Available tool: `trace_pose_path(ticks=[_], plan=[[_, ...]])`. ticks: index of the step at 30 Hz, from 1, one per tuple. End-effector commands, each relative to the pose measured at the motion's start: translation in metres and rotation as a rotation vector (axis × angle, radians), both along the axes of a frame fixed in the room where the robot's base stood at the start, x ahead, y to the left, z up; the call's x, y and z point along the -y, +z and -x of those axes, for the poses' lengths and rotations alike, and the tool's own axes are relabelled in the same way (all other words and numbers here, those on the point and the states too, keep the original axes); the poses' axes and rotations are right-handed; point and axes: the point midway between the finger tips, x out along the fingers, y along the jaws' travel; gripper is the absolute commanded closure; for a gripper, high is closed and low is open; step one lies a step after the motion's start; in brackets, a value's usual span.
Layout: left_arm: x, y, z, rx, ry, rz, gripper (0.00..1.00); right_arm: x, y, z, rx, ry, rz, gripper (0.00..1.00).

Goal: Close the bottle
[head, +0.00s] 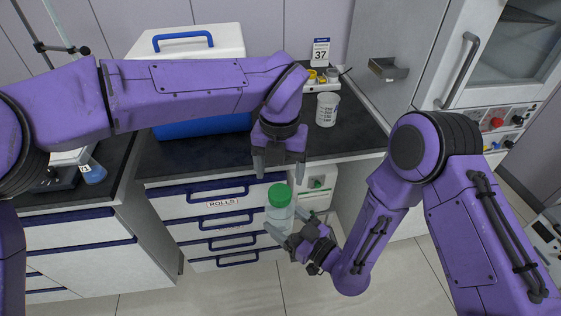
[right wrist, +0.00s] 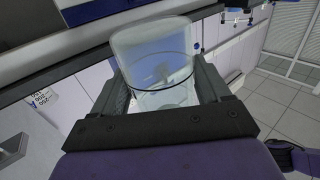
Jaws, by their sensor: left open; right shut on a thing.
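A clear bottle (head: 279,216) with a green cap (head: 280,195) on its top is held upright in front of the drawers. My right gripper (head: 283,235) is shut on the bottle's body from the right. The right wrist view shows the clear bottle (right wrist: 155,65) between the two fingers; the cap is not visible there. My left gripper (head: 279,165) points down just above the green cap, with its fingers apart and nothing between them. I cannot tell whether the cap is fully tightened.
A dark worktop (head: 190,152) lies behind the bottle, above white drawers (head: 225,222). On it stand a white and blue cooler box (head: 190,42), a white beaker (head: 327,109) and a small tray (head: 335,84). A blue-liquid flask (head: 93,173) stands at left.

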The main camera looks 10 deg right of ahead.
Motion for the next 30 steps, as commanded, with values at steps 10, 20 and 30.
trace_pose_path(ticks=[10, 20, 30], plan=[[0.0, -0.053, 0.0, -0.001, 0.0, 0.0, 0.25, 0.0, 0.001, 0.0, 0.002, 0.0, -0.001, 1.0], [0.0, -0.061, 0.0, 0.0, 0.0, 0.0, 0.25, 0.0, 0.001, -0.001, 0.002, 0.0, -0.001, 1.0], [0.0, -0.061, 0.0, 0.001, 0.0, 0.0, 0.83, 0.0, 0.001, 0.0, 0.002, -0.001, -0.001, 1.0]])
